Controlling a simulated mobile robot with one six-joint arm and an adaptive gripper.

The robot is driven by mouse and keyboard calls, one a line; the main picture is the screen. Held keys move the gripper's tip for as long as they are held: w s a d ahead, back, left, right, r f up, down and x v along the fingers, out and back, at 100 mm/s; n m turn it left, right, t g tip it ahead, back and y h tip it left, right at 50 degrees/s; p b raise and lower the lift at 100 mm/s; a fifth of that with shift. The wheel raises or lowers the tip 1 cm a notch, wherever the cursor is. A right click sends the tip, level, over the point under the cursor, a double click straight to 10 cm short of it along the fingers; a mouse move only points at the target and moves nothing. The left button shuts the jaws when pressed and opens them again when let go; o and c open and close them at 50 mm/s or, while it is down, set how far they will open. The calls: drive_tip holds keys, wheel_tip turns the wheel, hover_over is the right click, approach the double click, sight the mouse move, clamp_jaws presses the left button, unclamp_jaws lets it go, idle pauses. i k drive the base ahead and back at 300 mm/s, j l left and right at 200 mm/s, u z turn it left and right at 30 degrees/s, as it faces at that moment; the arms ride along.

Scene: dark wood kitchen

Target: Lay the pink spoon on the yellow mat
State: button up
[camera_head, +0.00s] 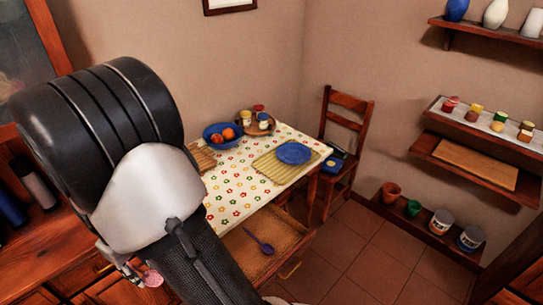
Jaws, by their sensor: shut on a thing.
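My gripper (133,272) shows at the lower left, partly hidden behind my own arm. It is shut on the pink spoon (152,279), of which only a small rounded pink part shows beside the fingers. The spoon is in the air, well to the left of the table and apart from the mat. The yellow mat (268,168) is striped and lies on the far right part of the table.
The table (228,205) has a flowered cloth with bare room at its front. A blue bowl of fruit (213,139) and a round tray with jars (259,130) stand behind. An open drawer (285,235) below holds a purple spoon (262,243). A chair (345,125) stands to the right.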

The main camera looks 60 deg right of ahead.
sight(281, 178)
drive_tip(key=l, duration=2.3)
drive_tip(key=k+l, duration=0.15)
drive_tip(key=l, duration=2.15)
